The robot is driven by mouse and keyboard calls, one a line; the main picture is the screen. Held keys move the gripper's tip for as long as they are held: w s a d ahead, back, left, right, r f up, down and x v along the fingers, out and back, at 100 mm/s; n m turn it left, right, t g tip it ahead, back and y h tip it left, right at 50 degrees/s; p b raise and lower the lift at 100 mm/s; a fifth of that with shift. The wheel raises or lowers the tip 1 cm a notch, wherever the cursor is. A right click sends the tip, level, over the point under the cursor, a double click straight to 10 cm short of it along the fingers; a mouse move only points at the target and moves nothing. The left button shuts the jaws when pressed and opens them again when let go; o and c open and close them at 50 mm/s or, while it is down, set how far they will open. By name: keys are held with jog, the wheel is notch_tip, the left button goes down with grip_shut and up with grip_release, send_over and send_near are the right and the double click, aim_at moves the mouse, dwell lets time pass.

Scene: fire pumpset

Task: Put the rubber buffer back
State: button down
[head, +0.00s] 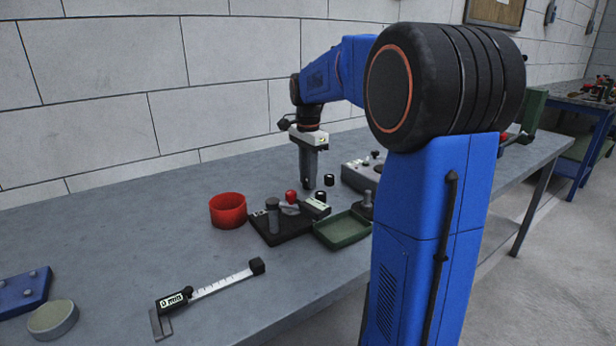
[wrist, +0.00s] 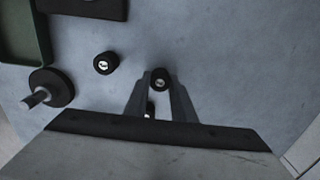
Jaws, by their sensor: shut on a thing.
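My gripper (head: 307,183) points straight down over the back part of the bench. In the wrist view my gripper (wrist: 160,85) is shut on a small black rubber buffer (wrist: 160,74) with a light metal centre, held at the fingertips. A similar black buffer (wrist: 105,63) stands apart to its left; it also shows in the head view (head: 329,180). A small pale-ended piece (wrist: 150,109) shows between the fingers, partly hidden. The held buffer is hardly visible in the head view. I cannot tell its exact height above the bench.
A dark tray (head: 262,233) holds several small parts, with a red cup (head: 228,211) to its left. A green tray (head: 342,231) and a black disc with a grey stud (wrist: 52,86) are near. A caliper (head: 210,287) lies in front. A grey box (head: 356,176) stands right.

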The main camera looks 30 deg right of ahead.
jog(key=c, duration=1.5)
grip_release()
jog(key=shift+f, duration=0.1)
notch_tip(320, 180, up, 12)
jog(key=shift+r, duration=0.15)
